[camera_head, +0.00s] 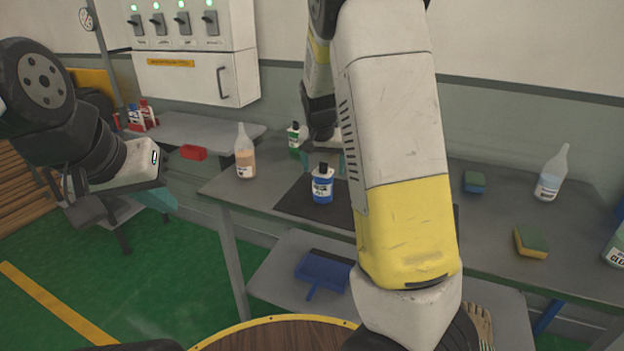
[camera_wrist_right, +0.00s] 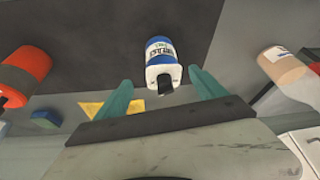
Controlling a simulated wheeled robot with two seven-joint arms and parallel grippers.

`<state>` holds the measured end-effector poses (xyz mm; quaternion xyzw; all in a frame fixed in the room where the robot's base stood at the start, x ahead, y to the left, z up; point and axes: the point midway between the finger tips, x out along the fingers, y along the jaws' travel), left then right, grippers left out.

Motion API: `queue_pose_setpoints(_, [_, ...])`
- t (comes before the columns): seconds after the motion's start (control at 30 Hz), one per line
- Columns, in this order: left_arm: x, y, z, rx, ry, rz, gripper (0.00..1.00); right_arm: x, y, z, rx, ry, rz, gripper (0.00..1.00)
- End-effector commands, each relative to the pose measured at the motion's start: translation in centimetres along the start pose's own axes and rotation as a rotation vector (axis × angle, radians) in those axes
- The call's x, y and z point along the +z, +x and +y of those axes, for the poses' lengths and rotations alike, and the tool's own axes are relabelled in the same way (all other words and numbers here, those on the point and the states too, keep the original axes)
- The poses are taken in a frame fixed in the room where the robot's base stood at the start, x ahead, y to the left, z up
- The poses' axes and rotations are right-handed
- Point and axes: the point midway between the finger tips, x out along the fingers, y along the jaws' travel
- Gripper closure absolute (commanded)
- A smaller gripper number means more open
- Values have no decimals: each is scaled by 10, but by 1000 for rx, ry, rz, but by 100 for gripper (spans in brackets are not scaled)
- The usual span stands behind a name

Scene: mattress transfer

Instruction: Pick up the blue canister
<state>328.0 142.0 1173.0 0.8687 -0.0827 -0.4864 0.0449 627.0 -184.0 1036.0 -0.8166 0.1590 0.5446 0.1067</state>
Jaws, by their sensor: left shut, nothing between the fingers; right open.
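The blue canister (camera_head: 322,188) has a black cap and a white label. It stands upright on a dark mat on the grey table. In the right wrist view the canister (camera_wrist_right: 161,52) shows at the centre, its cap end between my right gripper's fingertips in the picture; I cannot tell how close they are in depth. My right gripper (camera_wrist_right: 160,80) is open and empty, with teal fingers. In the head view it is partly hidden behind the canister's surroundings and my arm. My left gripper (camera_head: 160,198) is shut and empty, off the table at the left.
A red canister (camera_wrist_right: 24,72) shows in the right wrist view. A dustpan (camera_head: 322,272) lies on the lower shelf.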

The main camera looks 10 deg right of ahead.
Motion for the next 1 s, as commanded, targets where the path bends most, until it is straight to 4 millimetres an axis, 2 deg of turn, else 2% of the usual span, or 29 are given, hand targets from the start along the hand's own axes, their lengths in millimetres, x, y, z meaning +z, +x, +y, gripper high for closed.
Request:
queue_pose_setpoints(0.5, [0,0,0,0,0,0,100,0,67,-4,3,1,-2,19])
queue_pose_setpoints(0.6, [0,0,0,0,0,0,100,0,73,-5,2,0,-2,19])
queue_pose_setpoints(0.83, [0,0,0,0,0,0,100,0,74,-5,1,0,-1,19])
queue_pose_setpoints(1.0, [0,0,0,0,0,0,100,0,74,-5,1,0,-1,53])
